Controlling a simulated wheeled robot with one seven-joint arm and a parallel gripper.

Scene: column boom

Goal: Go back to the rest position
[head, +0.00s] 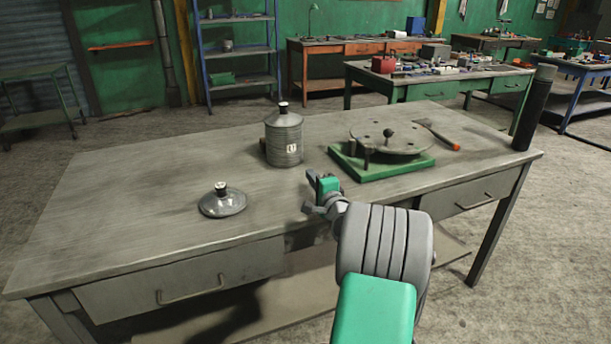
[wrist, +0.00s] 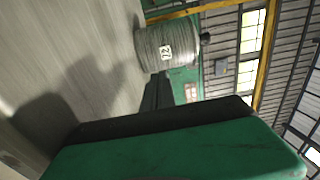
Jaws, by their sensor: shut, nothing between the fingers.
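My gripper (head: 311,192) hangs over the front part of the grey workbench (head: 120,215) in the head view. It is shut with nothing in it. The wrist view is turned sideways and shows the green and black gripper body (wrist: 180,150) large in the foreground. A ribbed metal canister (head: 284,140) with a dark knob on its lid stands upright behind my gripper, apart from it. It also shows in the wrist view (wrist: 168,48), with a number label.
A round lid (head: 222,203) lies left of my gripper. A green base (head: 400,168) with a round plate (head: 400,140), a hammer (head: 440,136) and a dark cylinder (head: 534,108) are to the right. The bench's left part is clear. Other benches (head: 440,85) stand behind.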

